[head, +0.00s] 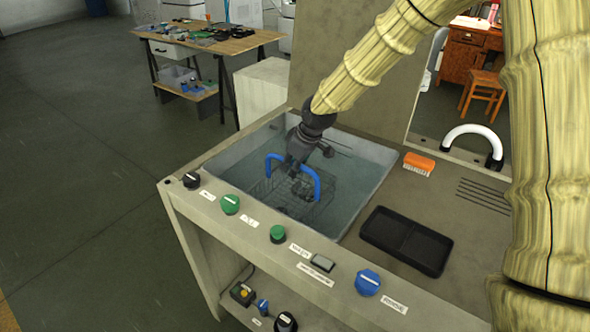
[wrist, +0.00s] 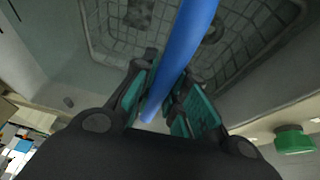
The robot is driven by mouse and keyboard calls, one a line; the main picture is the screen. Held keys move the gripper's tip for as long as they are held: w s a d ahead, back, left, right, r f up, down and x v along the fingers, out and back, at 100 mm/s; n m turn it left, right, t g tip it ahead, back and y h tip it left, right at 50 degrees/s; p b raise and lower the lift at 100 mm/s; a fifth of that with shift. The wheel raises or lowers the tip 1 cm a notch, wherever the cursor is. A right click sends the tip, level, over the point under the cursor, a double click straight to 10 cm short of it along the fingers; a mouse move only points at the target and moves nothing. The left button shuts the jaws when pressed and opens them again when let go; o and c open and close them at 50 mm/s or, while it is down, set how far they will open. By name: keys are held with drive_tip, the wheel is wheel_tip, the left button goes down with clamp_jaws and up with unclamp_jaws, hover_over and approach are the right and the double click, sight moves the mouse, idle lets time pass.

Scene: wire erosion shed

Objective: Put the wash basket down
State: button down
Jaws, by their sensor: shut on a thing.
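The wash basket (head: 290,197) is a dark wire basket with a blue arched handle (head: 308,168). It is inside the sunken tank (head: 352,168) of the bench, and I cannot tell whether it touches the tank floor. My gripper (head: 298,160) is above the basket and shut on the top of its handle. In the wrist view the blue handle (wrist: 187,45) runs between the teal pads of my gripper (wrist: 165,100). The wire mesh (wrist: 235,50) shows beyond it. Small dark items lie in the basket, partly hidden.
Green and blue knobs (head: 368,282) line the front edge. A white arched handle (head: 472,135) stands at the back right. Deck space between brush and tray is clear.

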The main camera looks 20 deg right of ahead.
sight(305, 168)
drive_tip(key=shift+w+f, duration=0.1)
drive_tip(key=shift+f, duration=3.05)
drive_tip(key=c, duration=1.4)
unclamp_jaws()
drive_tip(key=shift+c, duration=0.2)
drive_tip(key=shift+v, duration=6)
